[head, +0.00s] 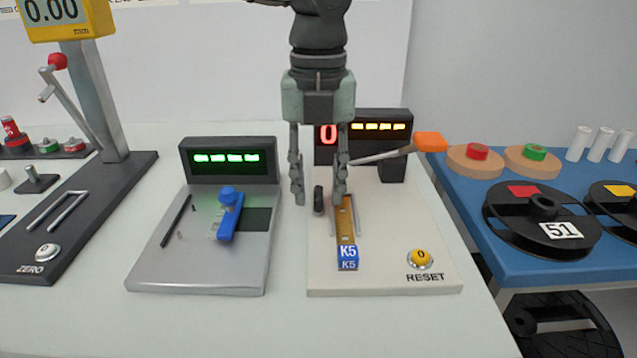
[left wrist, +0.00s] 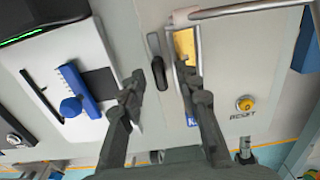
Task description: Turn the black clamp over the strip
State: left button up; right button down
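The black clamp (head: 319,201) is a short dark bar on the cream station (head: 385,270), just left of the strip. In the left wrist view the clamp (left wrist: 157,68) lies beside the strip, not across it. The strip (head: 345,221) is golden brown, lies in a metal-edged track and ends in a blue K5 label; it also shows in the left wrist view (left wrist: 184,45). My left gripper (head: 319,193) points down with its fingers apart, one on each side of the clamp. Whether a finger touches the clamp or the strip I cannot tell. My right gripper is not in view.
An orange-tipped lever (head: 430,142) reaches out to the right behind my gripper. A yellow RESET button (head: 420,259) is at the front right. A grey station (head: 200,277) with a blue part (head: 230,216) stands to the left. A blue table (head: 470,187) with reels is at right.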

pick_arm(q)
jog(key=shift+f, duration=0.2)
jog(key=shift+c, duration=0.6)
grip_shut()
